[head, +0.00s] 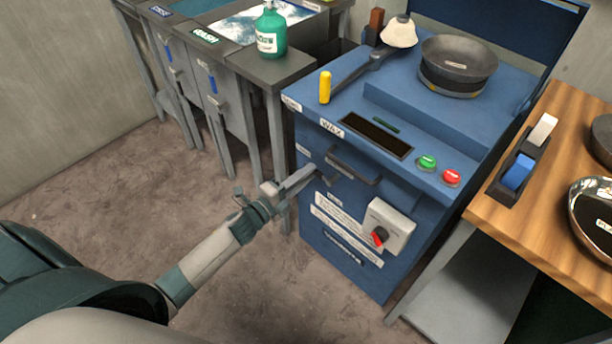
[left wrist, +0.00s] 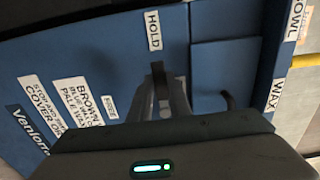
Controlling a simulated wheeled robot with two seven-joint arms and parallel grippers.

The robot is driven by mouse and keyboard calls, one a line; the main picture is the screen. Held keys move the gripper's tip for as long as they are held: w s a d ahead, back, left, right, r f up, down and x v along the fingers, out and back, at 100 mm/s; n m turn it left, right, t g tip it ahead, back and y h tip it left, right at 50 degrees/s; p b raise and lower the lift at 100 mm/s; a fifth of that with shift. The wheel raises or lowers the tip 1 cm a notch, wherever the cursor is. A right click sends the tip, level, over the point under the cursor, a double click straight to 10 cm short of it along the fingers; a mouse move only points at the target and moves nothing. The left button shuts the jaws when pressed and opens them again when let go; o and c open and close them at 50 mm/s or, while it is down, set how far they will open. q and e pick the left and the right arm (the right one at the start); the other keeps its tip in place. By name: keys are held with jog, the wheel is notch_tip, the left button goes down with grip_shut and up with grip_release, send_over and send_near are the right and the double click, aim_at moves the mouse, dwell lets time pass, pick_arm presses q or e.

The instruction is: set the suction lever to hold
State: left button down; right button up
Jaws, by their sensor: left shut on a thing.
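The blue machine (head: 345,225) stands in the middle of the head view. My left gripper (head: 310,180) reaches its front face and is shut on the suction lever, which the fingers mostly hide. In the left wrist view, the gripper's fingers (left wrist: 163,88) close around a narrow dark piece (left wrist: 158,72) of the lever. The HOLD label (left wrist: 153,30) is just above the fingertips there. Another small label (left wrist: 110,107), too small to read surely, lies to the lower left. My right gripper is not in view.
A dark handle (head: 352,166) sticks out right of my gripper. A grey box with a red knob (head: 386,232) is lower right on the machine. Green (head: 427,162) and red (head: 452,177) buttons sit above. A wooden table (head: 545,190) stands right; grey benches (head: 255,68) stand behind left.

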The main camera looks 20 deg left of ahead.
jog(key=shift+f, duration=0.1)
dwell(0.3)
pick_arm(q)
jog(key=c, duration=1.6)
grip_release()
jog(key=shift+c, duration=0.2)
jog(key=shift+s, duration=0.1)
